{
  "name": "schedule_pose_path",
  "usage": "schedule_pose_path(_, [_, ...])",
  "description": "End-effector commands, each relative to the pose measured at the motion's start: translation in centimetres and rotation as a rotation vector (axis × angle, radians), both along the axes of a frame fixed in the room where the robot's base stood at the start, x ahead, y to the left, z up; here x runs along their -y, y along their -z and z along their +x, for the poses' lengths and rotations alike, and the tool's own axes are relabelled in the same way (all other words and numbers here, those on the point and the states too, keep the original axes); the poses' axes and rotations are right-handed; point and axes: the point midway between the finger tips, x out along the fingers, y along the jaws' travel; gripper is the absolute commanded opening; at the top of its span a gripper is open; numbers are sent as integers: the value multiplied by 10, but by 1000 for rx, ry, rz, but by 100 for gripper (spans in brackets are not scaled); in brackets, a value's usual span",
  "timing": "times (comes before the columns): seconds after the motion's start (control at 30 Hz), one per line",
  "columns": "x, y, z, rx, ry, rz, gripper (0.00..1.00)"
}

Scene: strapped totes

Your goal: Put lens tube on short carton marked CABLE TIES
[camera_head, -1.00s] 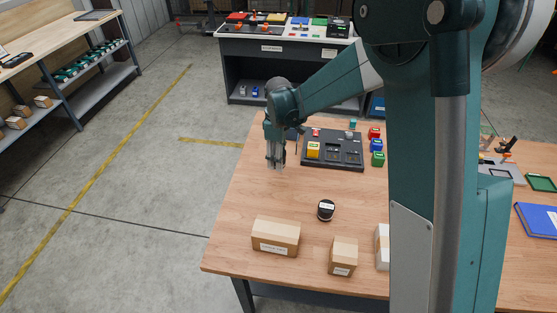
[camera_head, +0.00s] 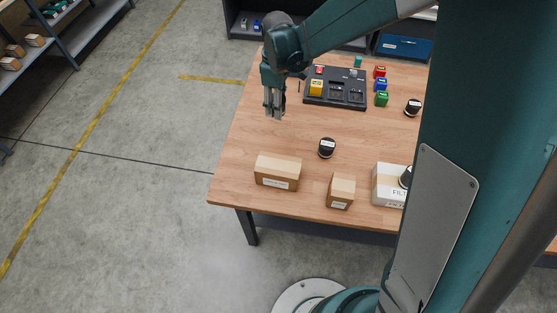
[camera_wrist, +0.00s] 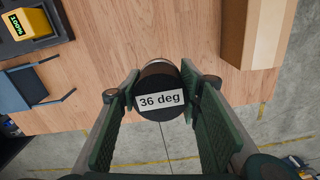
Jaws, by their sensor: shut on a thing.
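My gripper (camera_head: 275,107) is over the left part of the wooden table. In the wrist view my gripper (camera_wrist: 160,98) is shut on a dark round lens tube (camera_wrist: 155,110) with a white "36 deg" label, one finger on each side. In the head view the held tube cannot be made out. A longer brown carton (camera_head: 278,172) and a smaller brown carton (camera_head: 341,190) stand near the front edge. Their labels are too small to read, so I cannot tell which is CABLE TIES. A brown carton (camera_wrist: 255,35) also shows at the wrist view's upper right.
A similar dark tube (camera_head: 327,148) stands on the table behind the cartons, another (camera_head: 413,107) farther right. A white carton (camera_head: 388,184) marked "FILT..." bears a dark object, partly hidden by my arm. A dark tray (camera_head: 336,88) and coloured blocks (camera_head: 381,85) are at the back.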

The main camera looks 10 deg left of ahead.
Motion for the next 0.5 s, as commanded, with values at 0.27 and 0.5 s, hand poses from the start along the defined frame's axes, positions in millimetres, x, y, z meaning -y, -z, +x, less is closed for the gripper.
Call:
schedule_pose_path(0.27, [8, -30, -69, -1, 3, 0, 19])
schedule_pose_path(0.5, [20, -48, -127, -1, 8, 0, 19])
